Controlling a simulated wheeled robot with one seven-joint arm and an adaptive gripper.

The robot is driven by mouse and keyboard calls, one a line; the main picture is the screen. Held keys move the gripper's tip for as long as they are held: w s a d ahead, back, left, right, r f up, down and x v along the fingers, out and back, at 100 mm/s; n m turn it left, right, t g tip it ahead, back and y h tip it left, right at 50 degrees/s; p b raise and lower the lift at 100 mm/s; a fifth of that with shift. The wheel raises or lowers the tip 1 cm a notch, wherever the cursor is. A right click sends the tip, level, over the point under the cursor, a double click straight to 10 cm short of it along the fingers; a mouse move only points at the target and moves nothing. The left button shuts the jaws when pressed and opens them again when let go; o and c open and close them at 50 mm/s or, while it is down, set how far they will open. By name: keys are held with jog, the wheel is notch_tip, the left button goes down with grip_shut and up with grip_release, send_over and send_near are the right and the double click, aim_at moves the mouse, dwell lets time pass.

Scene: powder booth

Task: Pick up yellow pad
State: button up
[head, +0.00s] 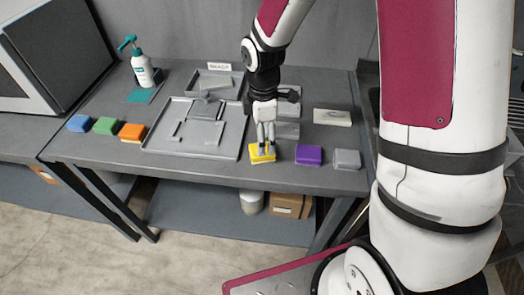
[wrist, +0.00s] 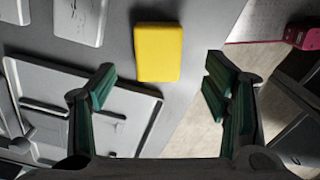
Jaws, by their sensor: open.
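The yellow pad (head: 262,153) lies near the front edge of the grey table, between the large grey tray and the purple pad. It also shows in the wrist view (wrist: 158,53), lying flat and clear of the fingers. My gripper (head: 265,143) is over the pad in the head view and hides part of it. In the wrist view my gripper (wrist: 158,85) is open, with its green-lined fingers wide apart and nothing between them. I cannot tell the exact height of the fingertips above the pad.
A purple pad (head: 309,155) and a grey pad (head: 347,159) lie to the right. Blue (head: 80,123), green (head: 107,125) and orange (head: 132,132) pads lie at the left. The grey tray (head: 163,151) is close on the left. A pump bottle (head: 142,68) stands at the back left.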

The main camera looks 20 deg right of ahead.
jog(key=shift+w+f+p, duration=0.1)
jog(key=shift+f+p, duration=0.3)
jog(key=shift+f, duration=2.8)
jog(key=c, duration=1.3)
jog(key=shift+r, duration=0.1)
jog(key=shift+c, duration=0.2)
jog(key=shift+r, duration=0.75)
notch_tip(320, 180, up, 2)
jog(key=shift+w+r+b, duration=0.1)
jog(key=shift+b, duration=0.25)
jog(key=s+d+r+p, duration=0.1)
jog(key=s+p, duration=0.2)
jog(key=s, duration=1.3)
